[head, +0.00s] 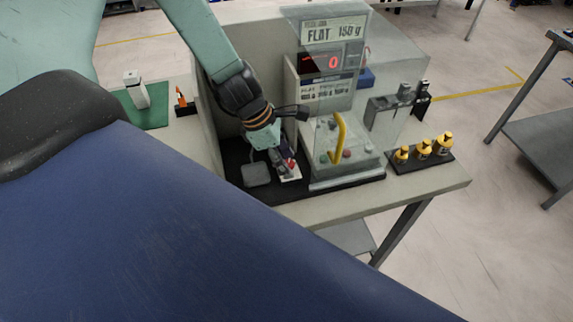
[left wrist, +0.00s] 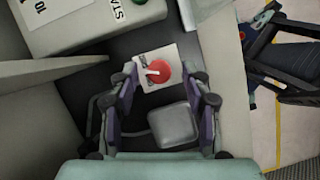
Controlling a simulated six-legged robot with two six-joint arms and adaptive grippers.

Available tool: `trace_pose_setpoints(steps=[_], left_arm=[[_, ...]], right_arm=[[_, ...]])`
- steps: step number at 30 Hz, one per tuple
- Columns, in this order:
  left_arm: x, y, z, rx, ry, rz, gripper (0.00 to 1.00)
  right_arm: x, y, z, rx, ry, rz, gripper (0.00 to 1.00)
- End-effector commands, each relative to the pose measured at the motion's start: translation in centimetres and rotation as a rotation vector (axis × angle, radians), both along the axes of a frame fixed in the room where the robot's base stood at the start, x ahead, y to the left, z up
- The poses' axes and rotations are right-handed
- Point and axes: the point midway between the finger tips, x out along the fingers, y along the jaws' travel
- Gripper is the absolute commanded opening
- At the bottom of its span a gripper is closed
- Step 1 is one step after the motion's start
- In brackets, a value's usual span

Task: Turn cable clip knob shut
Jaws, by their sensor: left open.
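The cable clip knob (left wrist: 161,72) is a round red knob with a white pointer toward the left in the left wrist view. It sits on a pale plate (left wrist: 176,52) on a dark surface. In the head view, a little of the red knob (head: 292,163) shows beside my fingers, over the pale plate (head: 291,177). My left gripper (head: 283,164) points down at it. In the left wrist view my left gripper (left wrist: 165,84) is open, one finger on each side of the knob. Contact with the knob cannot be told.
A grey box (left wrist: 173,125) with a cable lies close to the knob, between my fingers in the wrist view. A clear-fronted machine (head: 340,145) with a yellow handle stands right of my gripper. Grey walls (head: 203,125) stand left. Several yellow-topped pieces (head: 424,149) stand farther right.

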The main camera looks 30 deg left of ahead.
Motion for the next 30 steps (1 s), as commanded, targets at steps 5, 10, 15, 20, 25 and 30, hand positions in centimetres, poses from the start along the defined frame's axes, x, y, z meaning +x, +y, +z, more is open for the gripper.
trace_pose_setpoints(steps=[5,10,15,20,25,30], left_arm=[[0.13,-0.23,-0.66,0.000,-0.001,-0.002,0.48],[0.16,-0.28,-0.66,0.000,0.000,-0.001,0.48],[0.15,-0.27,-0.61,0.000,0.000,-0.001,0.48],[0.15,-0.26,-0.61,0.000,0.000,0.000,0.36],[0.15,-0.25,-0.61,0.000,0.000,0.000,0.21],[0.15,-0.25,-0.63,0.000,0.000,0.000,0.07]], right_arm=[[0.01,0.00,-0.88,0.000,0.000,0.000,0.40],[0.02,0.00,-0.93,0.000,0.000,0.000,0.40],[0.01,0.00,-0.88,0.000,0.000,0.000,0.40],[0.02,0.00,-0.87,0.000,0.000,0.000,0.40],[0.02,-0.01,-0.87,0.000,0.000,0.000,0.40],[0.02,0.00,-0.87,0.000,0.000,0.000,0.40]])
